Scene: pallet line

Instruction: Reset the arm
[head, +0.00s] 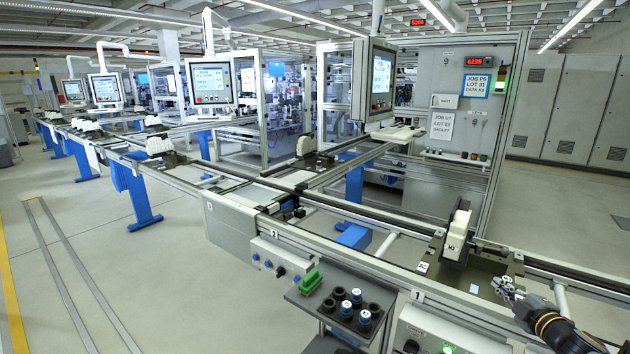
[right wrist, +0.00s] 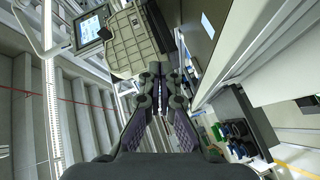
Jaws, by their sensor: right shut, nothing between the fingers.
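My right gripper (head: 506,287) is at the lower right of the head view, with its arm coming in from the right edge. My left gripper is in neither view.
A white-and-black part marked H3 (head: 456,235) stands upright on the plate. A monitor (head: 372,80) stands behind. Open floor (head: 120,290) lies at left.

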